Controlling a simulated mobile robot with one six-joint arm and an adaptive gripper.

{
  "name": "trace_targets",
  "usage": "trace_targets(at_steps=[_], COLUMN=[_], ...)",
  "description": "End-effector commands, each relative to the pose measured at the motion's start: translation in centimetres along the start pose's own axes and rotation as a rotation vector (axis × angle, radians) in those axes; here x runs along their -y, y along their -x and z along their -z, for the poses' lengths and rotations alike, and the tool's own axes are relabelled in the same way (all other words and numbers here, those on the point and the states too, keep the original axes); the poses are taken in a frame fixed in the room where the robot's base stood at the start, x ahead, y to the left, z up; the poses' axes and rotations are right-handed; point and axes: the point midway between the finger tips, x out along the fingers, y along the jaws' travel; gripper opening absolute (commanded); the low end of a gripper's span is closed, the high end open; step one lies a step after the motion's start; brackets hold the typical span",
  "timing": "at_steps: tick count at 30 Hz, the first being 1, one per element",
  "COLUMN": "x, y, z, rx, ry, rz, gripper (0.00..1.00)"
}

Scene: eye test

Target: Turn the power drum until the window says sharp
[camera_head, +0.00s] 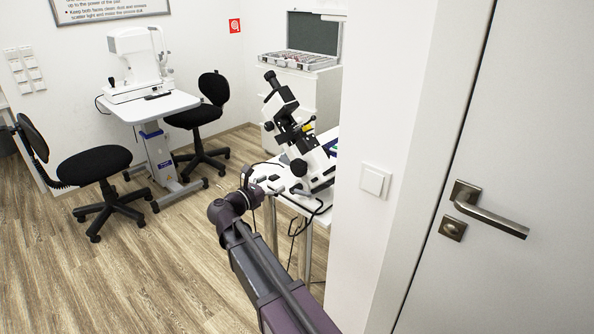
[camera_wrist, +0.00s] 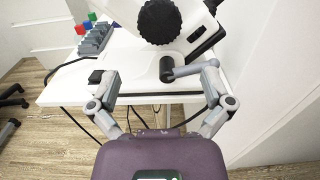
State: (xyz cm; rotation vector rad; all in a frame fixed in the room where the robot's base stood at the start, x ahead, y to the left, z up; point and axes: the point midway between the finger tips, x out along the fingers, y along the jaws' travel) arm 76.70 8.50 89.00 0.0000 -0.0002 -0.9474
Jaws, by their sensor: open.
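A white and black eyepiece instrument (camera_head: 315,160) stands tilted on a white table (camera_wrist: 60,92) beyond the wall edge. A large black ribbed knob on its side, which looks like the power drum (camera_wrist: 160,21), is at the top middle of the wrist view; it also shows as a dark round in the head view (camera_head: 299,167). My gripper (camera_wrist: 163,78) is open and empty, just in front of the knob and apart from it. A black cylinder (camera_wrist: 166,68) lies between the fingers' line and the instrument; whether it touches the right finger I cannot tell. No window reading is legible.
A grey rack with coloured pieces (camera_wrist: 95,40) stands left on the table. A white wall end with a light switch (camera_head: 375,181) and a door handle (camera_head: 485,208) are close on the right. Chairs (camera_head: 94,164) and another instrument (camera_head: 137,60) stand left; floor between is clear.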

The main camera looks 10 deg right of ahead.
Motion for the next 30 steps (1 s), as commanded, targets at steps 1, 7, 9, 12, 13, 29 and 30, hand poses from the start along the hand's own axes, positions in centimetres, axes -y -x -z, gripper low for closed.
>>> trace_targets(at_steps=[1,7,9,12,13,29,30], x=[-0.1,-0.1,-0.1,-0.1,-0.1,-0.1,-0.1], y=[-0.8,-3.5,-4.6,-6.0,-6.4,-10.6,-10.6], z=[0.0,0.0,0.0,0.0,0.0,0.0,0.0], rx=[0.0,0.0,0.0,0.0,0.0,0.0,0.0], ry=[0.0,0.0,0.0,0.0,0.0,0.0,0.0], rz=[0.001,0.001,0.001,0.001,0.001,-0.002,-0.002], gripper=[1.0,1.0,1.0,1.0,1.0,1.0,1.0])
